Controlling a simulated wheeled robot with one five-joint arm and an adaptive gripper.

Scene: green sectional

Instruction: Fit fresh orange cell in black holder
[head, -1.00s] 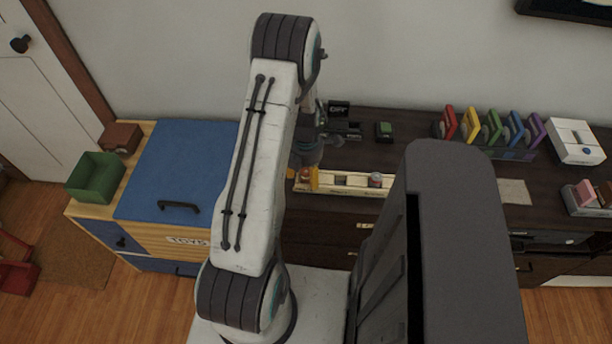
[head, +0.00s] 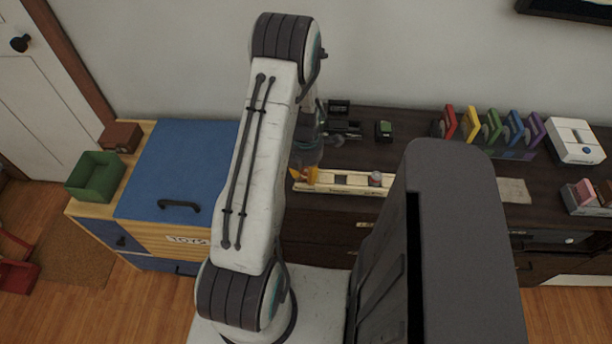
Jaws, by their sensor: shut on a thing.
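A greyish-red cylinder (head: 375,179) is in the tray. Coloured upright panels (head: 493,127) and a white box (head: 574,140) stand further right. A blue-lidded toy chest (head: 178,170) is on the left.

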